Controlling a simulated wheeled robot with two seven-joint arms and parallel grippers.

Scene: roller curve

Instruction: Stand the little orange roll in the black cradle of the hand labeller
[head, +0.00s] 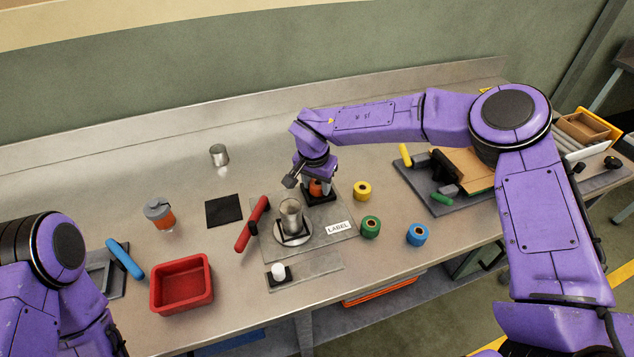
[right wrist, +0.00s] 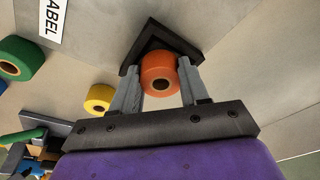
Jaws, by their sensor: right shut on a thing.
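The little orange roll (head: 315,187) is between the fingers of my right gripper (head: 314,182), which is shut on it. In the right wrist view the roll (right wrist: 158,70) sits between both fingertips (right wrist: 159,76), its dark-cored end facing the camera. The black cradle (right wrist: 165,38) is an angled bracket right behind the roll in that view; I cannot tell whether the roll rests in it or is just above. In the head view the cradle (head: 326,198) shows under the gripper, on the grey plate of the hand labeller (head: 335,212). My left gripper is out of view.
The labeller has a red handle (head: 251,224) and a metal cup (head: 291,215) on its round stand. Yellow (head: 362,190), green (head: 370,227) and blue (head: 417,235) rolls stand to the right. A red bin (head: 181,284) and an orange-grey bottle (head: 160,214) are at left.

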